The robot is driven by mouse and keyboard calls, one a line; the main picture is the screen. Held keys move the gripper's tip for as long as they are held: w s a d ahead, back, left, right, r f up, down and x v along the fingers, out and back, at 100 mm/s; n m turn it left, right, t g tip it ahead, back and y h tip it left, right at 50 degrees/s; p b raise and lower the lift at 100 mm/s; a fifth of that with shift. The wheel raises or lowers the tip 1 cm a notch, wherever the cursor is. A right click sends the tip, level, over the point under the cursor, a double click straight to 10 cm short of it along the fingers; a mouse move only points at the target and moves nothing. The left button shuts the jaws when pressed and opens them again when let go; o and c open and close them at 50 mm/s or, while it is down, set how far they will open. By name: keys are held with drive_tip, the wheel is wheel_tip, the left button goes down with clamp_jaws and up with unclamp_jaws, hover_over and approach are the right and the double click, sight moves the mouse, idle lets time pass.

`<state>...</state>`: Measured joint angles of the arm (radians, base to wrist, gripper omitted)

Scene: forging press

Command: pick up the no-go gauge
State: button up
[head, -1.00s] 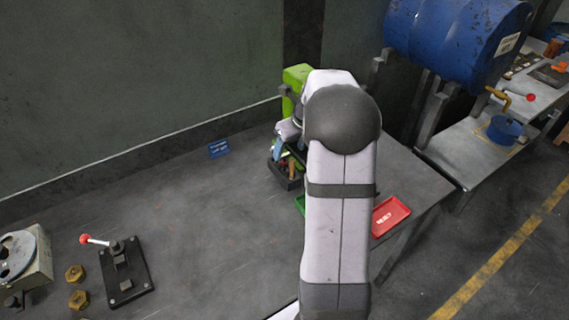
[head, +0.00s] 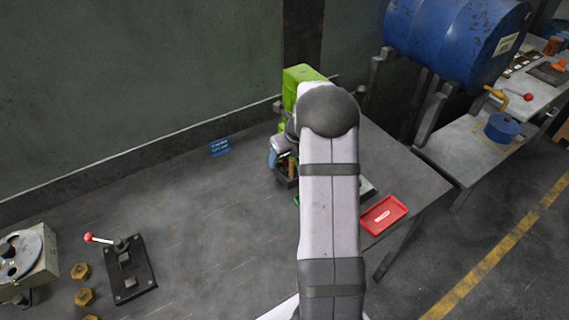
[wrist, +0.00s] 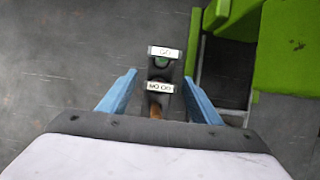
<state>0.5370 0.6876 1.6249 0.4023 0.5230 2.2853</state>
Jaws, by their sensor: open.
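In the wrist view a dark rack (wrist: 162,74) carries a "GO" label and a "NO GO" label (wrist: 160,87). A brown-orange handle (wrist: 155,109) shows beside the "NO GO" label; it looks like the no-go gauge, mostly hidden below my wrist. A green round top (wrist: 161,61) shows by the "GO" label. My gripper (wrist: 159,78) is open, with its blue fingers on either side of the rack and nothing held between them. In the head view the gripper (head: 273,158) is partly hidden by my arm, beside the dark rack (head: 284,179).
A bright green block (head: 297,79) stands close behind the rack. A red tray (head: 384,214) lies to the right on the bench. A lever fixture (head: 128,270) and brass nuts (head: 84,297) are at the left. The bench middle is clear.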

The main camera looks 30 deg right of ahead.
drive_tip(key=c, duration=1.3)
drive_tip(key=shift+r, duration=0.1)
